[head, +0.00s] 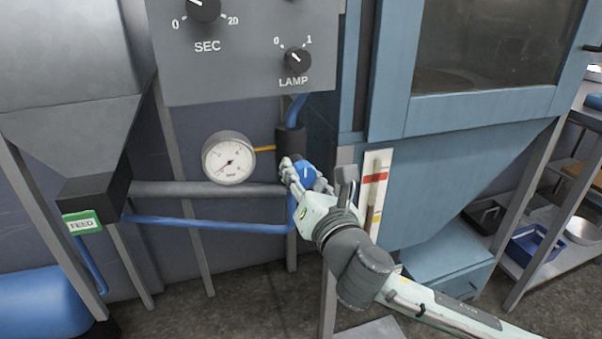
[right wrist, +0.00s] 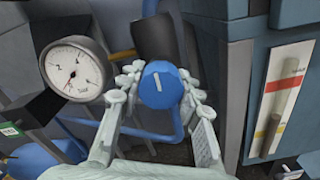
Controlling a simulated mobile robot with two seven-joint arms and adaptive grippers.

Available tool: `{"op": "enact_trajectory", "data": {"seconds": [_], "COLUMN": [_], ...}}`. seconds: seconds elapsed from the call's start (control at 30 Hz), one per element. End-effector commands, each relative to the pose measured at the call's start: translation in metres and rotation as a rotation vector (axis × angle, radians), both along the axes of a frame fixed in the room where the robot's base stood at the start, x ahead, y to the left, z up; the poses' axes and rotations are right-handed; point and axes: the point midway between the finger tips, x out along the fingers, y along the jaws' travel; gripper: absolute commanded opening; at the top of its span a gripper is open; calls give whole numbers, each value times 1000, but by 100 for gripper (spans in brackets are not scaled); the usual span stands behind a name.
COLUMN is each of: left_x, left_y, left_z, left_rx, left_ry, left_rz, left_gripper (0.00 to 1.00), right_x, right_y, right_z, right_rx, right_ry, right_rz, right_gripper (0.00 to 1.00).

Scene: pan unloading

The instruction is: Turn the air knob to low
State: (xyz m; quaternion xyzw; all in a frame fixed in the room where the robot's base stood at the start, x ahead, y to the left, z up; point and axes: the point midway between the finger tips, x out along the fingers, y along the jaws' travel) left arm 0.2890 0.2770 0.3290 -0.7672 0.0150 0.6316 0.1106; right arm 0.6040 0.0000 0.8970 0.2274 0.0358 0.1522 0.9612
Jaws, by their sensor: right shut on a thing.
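The air knob (right wrist: 161,84) is a round blue knob with a white pointer line that stands close to upright in the right wrist view. In the head view the blue knob (head: 305,173) is partly hidden by my right gripper (head: 300,176). In the right wrist view my right gripper (right wrist: 158,100) has one finger on each side of the knob and is shut on it. The pressure gauge (head: 229,158) is white and round, left of the knob; it also shows in the right wrist view (right wrist: 75,70). My left gripper is not in view.
A grey panel (head: 245,75) with SEC and LAMP dials hangs above. A blue cabinet (head: 480,130) with a window stands at the right. A striped red and yellow scale (head: 376,180) is just right of my gripper. Blue pipes (head: 210,226) run below the gauge.

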Motion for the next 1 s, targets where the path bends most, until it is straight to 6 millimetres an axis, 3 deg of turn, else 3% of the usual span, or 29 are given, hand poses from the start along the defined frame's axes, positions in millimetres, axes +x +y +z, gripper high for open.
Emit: {"op": "enact_trajectory", "data": {"seconds": [0.57, 0.6, 0.7, 0.77, 1.0], "left_x": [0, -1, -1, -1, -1], "left_y": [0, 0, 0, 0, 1], "left_z": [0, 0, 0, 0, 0], "left_rx": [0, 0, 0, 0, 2], "left_ry": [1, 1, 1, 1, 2], "left_rz": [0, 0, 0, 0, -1], "left_gripper": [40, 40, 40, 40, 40], "right_x": [0, 0, 0, 0, 0], "right_y": [0, 0, 0, 0, 0], "right_z": [0, 0, 0, 0, 0], "right_rx": [-32, -32, -31, -31, -30], "right_ry": [-11, -11, -10, -10, -10], "right_rz": [0, 0, 0, 0, 0], "right_gripper": [5, 38, 50, 56, 56]}}
